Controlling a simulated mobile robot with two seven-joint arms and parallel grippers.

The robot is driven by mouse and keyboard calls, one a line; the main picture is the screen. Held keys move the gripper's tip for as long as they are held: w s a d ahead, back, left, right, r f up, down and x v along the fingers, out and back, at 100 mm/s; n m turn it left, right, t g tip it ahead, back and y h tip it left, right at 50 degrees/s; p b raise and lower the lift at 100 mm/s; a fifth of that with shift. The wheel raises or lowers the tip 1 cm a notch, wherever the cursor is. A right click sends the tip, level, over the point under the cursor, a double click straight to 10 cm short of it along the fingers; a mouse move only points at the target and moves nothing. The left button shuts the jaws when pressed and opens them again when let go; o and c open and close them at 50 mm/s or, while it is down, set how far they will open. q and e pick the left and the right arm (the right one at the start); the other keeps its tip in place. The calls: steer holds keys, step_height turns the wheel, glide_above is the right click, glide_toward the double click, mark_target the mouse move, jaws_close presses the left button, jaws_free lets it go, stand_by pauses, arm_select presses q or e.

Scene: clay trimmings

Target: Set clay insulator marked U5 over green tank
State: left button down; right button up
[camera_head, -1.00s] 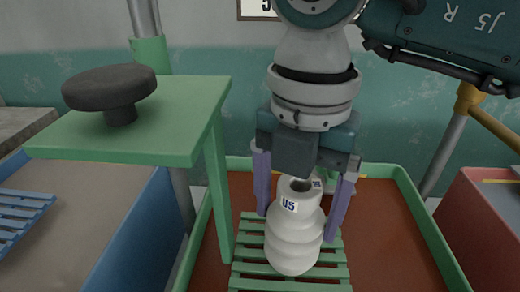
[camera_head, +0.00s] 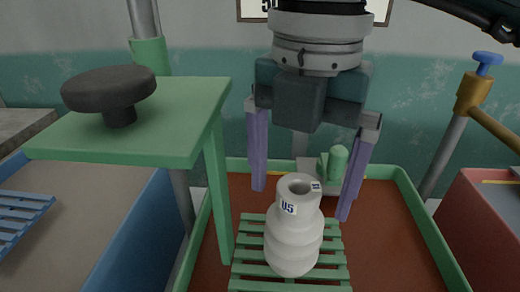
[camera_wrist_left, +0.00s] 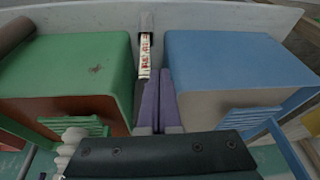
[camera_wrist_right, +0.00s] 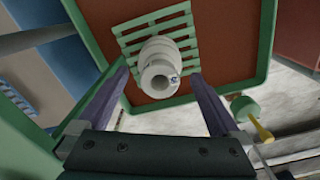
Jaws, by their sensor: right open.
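The white ribbed clay insulator marked U5 (camera_head: 292,238) stands upright on green slats (camera_head: 247,255) in the green tank (camera_head: 408,190), which has a reddish-brown inside. My right gripper (camera_head: 300,204) is open above it, its purple fingers apart on either side near the top and clear of it. In the right wrist view, the insulator's open top (camera_wrist_right: 160,84) shows between the spread fingers (camera_wrist_right: 160,72). My left gripper (camera_wrist_left: 157,78) shows only in its own wrist view, fingers together and nothing between them.
A green stand (camera_head: 190,95) with a dark round knob (camera_head: 110,88) rises at the left, close to the tank. A blue tank (camera_head: 120,240) is at the left and a red one (camera_head: 490,215) at the right. A green fitting (camera_head: 338,162) sits at the tank's back edge.

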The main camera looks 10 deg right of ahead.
step_height(320, 180, up, 8)
